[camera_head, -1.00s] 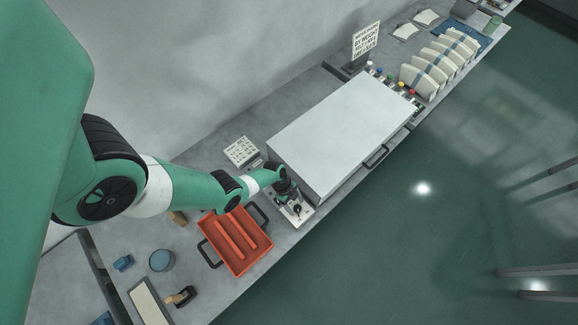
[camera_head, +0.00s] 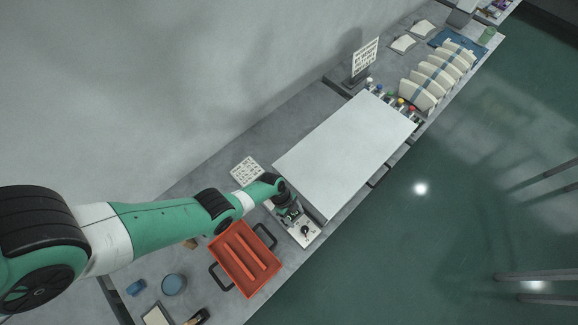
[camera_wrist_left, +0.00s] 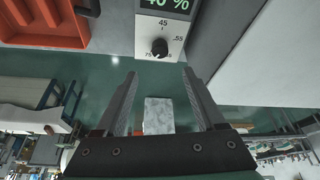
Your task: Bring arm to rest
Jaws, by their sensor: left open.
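My left gripper (camera_head: 289,216) is at the control box (camera_head: 306,236), beside the near end of the large white-topped unit (camera_head: 345,150). In the left wrist view the gripper (camera_wrist_left: 160,75) is open, with nothing between its two fingers. The box's black dial (camera_wrist_left: 160,47) is just beyond the fingertips, apart from them. Numbers ring the dial, and a green display (camera_wrist_left: 168,5) above it reads 40 %, partly cut off at the top edge. My left arm reaches in from the lower left. My right gripper is not in view.
An orange tray (camera_head: 262,274) with black handles lies beside the control box. A white grid block (camera_head: 246,171) sits behind the gripper. A blue round dish (camera_head: 174,285) stands lower left. Open floor lies right.

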